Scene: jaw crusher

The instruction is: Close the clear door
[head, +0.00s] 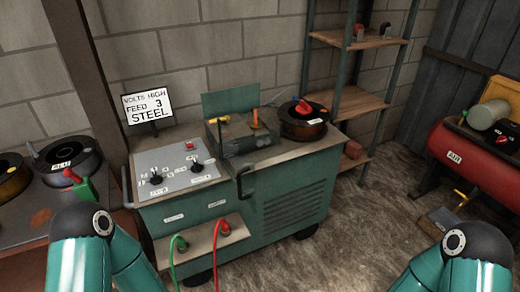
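A green welding machine (290,192) stands in the middle of the head view. On its top is a small open compartment (245,141) with yellow and orange parts inside. An upright green panel (230,103) stands at the compartment's back edge. I cannot clearly make out a clear door; a see-through pane is hard to tell at this size. Parts of both my arms show at the lower left and lower right. Neither of my grippers is in view.
A wire spool (303,125) sits right of the compartment. A sign (149,107) stands behind the control panel (176,168). A black handle (243,184) sticks out in front. A bench (30,205) with spools is left, shelves (357,104) behind, a red tank (475,158) right.

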